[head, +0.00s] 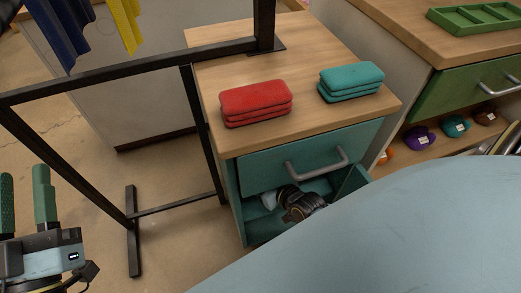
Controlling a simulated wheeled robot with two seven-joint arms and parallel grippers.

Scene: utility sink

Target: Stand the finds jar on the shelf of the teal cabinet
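The teal cabinet (258,173) has a wooden top, a drawer front with a grey handle, and an open shelf space (257,222) below it. A dark and whitish shape (300,203) is inside that space. It may be part of my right gripper or something with it; I cannot tell which, nor whether the fingers are open. I cannot make out the finds jar for certain. My large pale blue arm part hides the lower right of the cabinet. My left gripper (24,197) is at the lower left, its green fingers apart and empty, away from the cabinet.
A red case (256,102) and a teal case (351,80) lie on the cabinet top. A black metal rack (100,78) with blue and yellow cloths stands left. A green-drawer cabinet (450,100) at right has a green tray (480,17) on top and several colored items below.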

